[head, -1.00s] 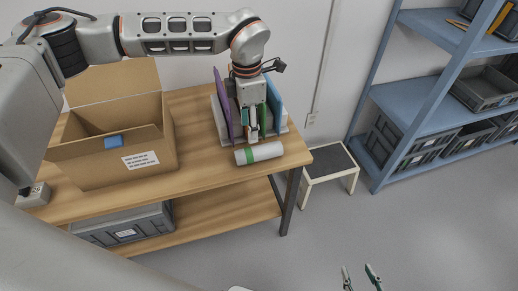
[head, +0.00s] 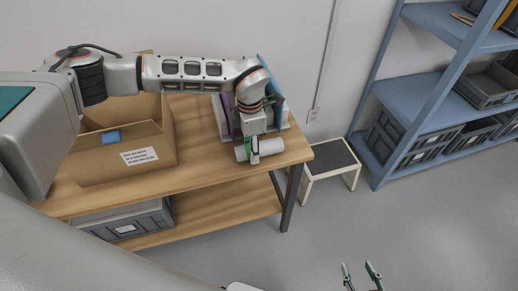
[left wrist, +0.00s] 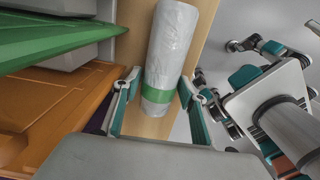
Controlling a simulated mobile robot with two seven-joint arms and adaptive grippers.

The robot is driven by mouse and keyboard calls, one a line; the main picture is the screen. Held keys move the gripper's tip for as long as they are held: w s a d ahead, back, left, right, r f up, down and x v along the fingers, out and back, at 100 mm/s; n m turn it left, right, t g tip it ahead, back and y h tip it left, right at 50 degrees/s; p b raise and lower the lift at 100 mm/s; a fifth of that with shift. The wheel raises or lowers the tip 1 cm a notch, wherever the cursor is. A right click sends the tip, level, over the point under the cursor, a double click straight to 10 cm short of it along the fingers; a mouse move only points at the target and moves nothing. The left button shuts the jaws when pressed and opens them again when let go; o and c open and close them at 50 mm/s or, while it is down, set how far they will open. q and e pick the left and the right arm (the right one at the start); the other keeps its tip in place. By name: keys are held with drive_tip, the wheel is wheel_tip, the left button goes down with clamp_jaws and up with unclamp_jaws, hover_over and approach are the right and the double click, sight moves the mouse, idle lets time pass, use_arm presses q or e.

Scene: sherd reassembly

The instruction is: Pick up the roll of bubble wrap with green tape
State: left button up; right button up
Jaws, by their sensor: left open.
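The roll of bubble wrap (head: 270,147) is white and lies on the wooden table near its right front corner. Its green tape band (left wrist: 159,95) shows clearly in the left wrist view, where the roll (left wrist: 170,45) lies between my fingers. My left gripper (head: 250,153) is over the roll at the taped part. In the left wrist view the left gripper (left wrist: 160,100) is open, with one finger on each side of the roll. I cannot tell whether either finger touches it. My right gripper (head: 360,268) is open and empty, low in the picture above the floor.
A file rack with upright folders (head: 268,78) stands just behind the roll. An open cardboard box (head: 100,160) stands on the table's left part. A grey crate (head: 125,226) sits on the lower shelf. A step stool (head: 330,157) stands right of the table (head: 205,172).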

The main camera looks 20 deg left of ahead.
use_arm(q)
drive_tip(key=shift+f, duration=0.25)
drive_tip(key=c, duration=0.8)
drive_tip(key=shift+r, duration=0.15)
